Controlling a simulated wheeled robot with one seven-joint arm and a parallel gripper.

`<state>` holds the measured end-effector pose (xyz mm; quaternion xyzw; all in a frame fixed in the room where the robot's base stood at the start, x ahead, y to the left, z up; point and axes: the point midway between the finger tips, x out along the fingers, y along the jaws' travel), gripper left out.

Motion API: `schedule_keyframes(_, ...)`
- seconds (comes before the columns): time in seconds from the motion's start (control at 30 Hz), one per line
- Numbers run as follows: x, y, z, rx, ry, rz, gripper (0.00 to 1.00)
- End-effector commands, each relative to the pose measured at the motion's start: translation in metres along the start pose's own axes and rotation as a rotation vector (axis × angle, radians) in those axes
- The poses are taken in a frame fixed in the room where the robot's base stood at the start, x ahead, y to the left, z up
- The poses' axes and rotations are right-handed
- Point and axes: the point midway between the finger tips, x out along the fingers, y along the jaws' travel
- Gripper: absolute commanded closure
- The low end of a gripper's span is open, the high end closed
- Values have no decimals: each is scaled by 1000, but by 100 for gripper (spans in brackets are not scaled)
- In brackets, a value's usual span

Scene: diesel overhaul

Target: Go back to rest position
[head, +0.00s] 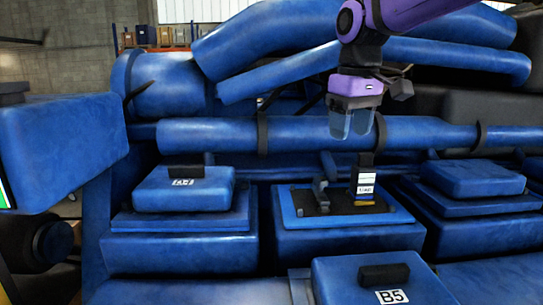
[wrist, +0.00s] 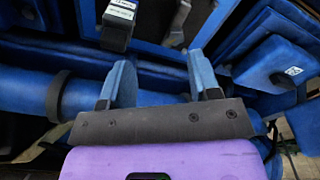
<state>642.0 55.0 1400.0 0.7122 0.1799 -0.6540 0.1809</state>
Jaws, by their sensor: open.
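My gripper (head: 351,128) is in the upper right of the head view, below my purple wrist. It hangs in front of the long blue pipe (head: 400,135), above the open engine compartment. In the wrist view my gripper (wrist: 160,70) shows two blue fingers spread apart with nothing between them. Below it in the head view, a dark part with a white label (head: 366,184) stands upright in the open compartment (head: 295,221). The labelled part (wrist: 117,20) shows at the top of the wrist view, apart from the fingers.
A blue cover with a black handle (head: 200,196) sits left of the opening. A similar cover marked B5 (head: 345,285) lies in front, and another blue cover (head: 472,180) is at right. Large blue pipes (head: 290,30) run behind my gripper. A blue block (head: 60,150) stands at far left.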

Motion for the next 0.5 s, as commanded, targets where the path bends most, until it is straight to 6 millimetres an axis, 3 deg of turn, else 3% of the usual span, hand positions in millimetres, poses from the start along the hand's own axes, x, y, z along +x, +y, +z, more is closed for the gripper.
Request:
schedule_keyframes(0.03, -3, 4, 21, 37, 27, 9, 43)
schedule_keyframes(0.23, 0, 13, 92, 172, 120, 40, 43)
schedule_keyframes(0.5, 24, 12, 181, 349, 249, 80, 43)
